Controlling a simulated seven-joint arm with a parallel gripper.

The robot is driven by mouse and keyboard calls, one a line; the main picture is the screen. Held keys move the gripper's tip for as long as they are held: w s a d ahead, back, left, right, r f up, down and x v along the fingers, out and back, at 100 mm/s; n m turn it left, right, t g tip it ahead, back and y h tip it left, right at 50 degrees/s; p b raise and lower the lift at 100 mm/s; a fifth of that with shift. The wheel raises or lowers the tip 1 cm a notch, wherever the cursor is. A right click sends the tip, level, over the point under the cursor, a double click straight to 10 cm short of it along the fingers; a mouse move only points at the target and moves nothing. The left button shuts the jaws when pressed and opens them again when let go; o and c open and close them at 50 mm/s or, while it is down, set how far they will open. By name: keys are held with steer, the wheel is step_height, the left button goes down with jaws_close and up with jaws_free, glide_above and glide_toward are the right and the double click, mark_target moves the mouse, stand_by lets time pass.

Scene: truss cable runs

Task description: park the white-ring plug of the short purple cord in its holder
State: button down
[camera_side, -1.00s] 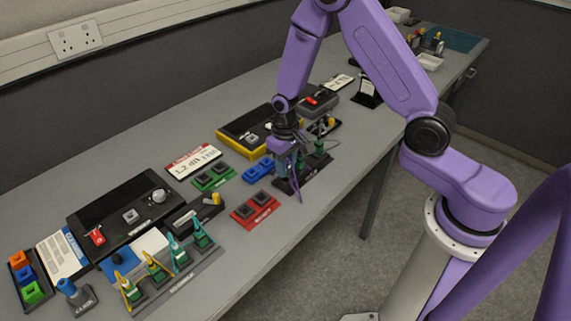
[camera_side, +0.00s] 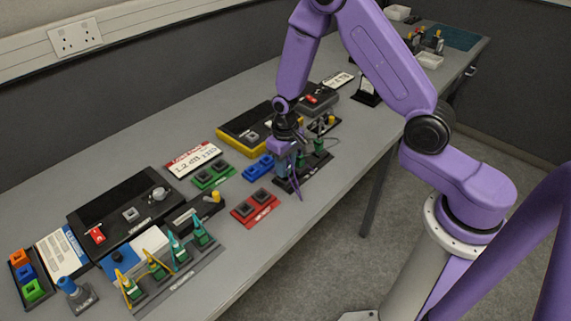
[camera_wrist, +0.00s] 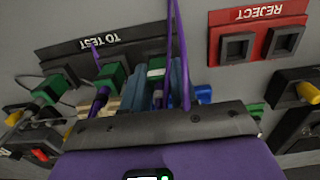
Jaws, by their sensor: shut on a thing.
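My gripper (camera_side: 288,163) is over the near-left end of the black TO TEST holder strip (camera_side: 318,176). In the wrist view, its bluish fingers (camera_wrist: 168,85) are shut on a green plug with a white ring (camera_wrist: 156,70). A purple cord (camera_wrist: 172,30) runs up past the fingers there and hangs over the strip's front side in the side view. The strip (camera_wrist: 85,47) also shows in the wrist view, close to the plug. The fingers hide the plug's lower end, so I cannot tell whether it is seated.
Another green plug with a purple cord (camera_wrist: 110,78) stands beside the held one, and a green plug with a grey cord (camera_wrist: 50,88) farther left. The red REJECT block (camera_side: 256,207) and blue block (camera_side: 258,167) lie close by. The strip is near the table's front edge.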

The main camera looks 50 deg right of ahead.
steer(key=shift+f, duration=0.45)
stand_by(1.0)
steer(key=c, duration=0.8)
jaws_free()
steer(key=shift+r, duration=0.15)
steer(key=shift+r, duration=2.35)
steer(key=shift+r, duration=2)
steer(key=shift+a+r, duration=0.1)
